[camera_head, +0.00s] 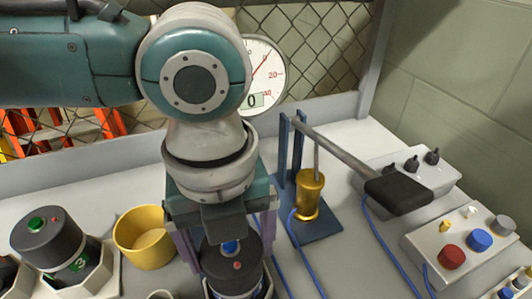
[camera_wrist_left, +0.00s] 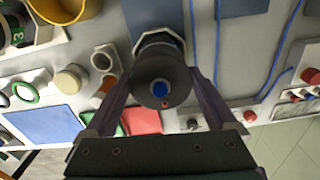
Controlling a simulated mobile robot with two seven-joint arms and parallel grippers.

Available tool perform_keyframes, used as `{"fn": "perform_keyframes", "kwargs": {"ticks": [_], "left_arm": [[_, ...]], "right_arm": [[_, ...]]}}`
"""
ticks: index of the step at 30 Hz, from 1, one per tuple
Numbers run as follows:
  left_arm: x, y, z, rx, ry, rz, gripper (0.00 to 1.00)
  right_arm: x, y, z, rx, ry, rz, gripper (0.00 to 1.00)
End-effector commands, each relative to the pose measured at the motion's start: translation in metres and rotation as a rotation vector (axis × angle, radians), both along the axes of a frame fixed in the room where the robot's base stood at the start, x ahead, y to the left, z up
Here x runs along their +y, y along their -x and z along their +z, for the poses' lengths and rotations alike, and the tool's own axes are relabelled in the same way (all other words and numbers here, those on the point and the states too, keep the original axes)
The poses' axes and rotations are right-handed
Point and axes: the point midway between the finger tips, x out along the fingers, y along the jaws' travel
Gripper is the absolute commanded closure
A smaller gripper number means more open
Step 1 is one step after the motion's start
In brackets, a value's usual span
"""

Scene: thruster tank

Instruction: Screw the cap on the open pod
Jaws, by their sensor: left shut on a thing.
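My left gripper (camera_head: 229,262) points down and is shut on a dark round cap (camera_head: 226,271) with a blue button and a small red dot. In the left wrist view the gripper (camera_wrist_left: 160,76) has one finger on each side of the cap (camera_wrist_left: 158,101). The cap is over a dark pod, mostly hidden beneath it, which stands in a white angular holder (camera_wrist_left: 157,37). I cannot tell whether the cap's thread is engaged. Another pod (camera_head: 69,268), marked 3, stands at the left under a dark cap with a green button. My right gripper is not in view.
A yellow bucket (camera_head: 144,243) stands left of the gripper. A blue-based pump (camera_head: 310,196) with a long black-handled lever is at the right, with blue hoses on the table. Control boxes (camera_head: 468,243) fill the right side. A gauge (camera_head: 262,75) hangs behind.

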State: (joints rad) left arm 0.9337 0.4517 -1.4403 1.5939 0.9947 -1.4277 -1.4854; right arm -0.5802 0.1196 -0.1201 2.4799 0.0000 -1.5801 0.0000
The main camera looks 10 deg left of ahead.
Motion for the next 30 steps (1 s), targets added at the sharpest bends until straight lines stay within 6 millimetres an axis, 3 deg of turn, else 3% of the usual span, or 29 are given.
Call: {"fn": "perform_keyframes", "kwargs": {"ticks": [5, 6, 8, 19, 30], "left_arm": [[0.000, 0.001, 0.000, 0.003, -0.002, -0.005, 0.58], [0.000, 0.001, 0.000, 0.003, -0.002, -0.005, 0.08], [0.000, 0.001, 0.000, 0.003, -0.002, -0.004, 0.02], [0.000, 0.000, 0.010, 0.000, -0.001, -0.003, 0.00], [0.000, 0.000, 0.080, -0.001, 0.000, -0.004, 0.00]], "right_arm": [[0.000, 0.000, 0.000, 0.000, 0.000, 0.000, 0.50], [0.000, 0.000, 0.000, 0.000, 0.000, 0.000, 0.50], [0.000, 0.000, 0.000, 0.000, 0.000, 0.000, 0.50], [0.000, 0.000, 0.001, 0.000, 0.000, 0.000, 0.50], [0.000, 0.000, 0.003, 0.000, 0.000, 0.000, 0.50]]}}
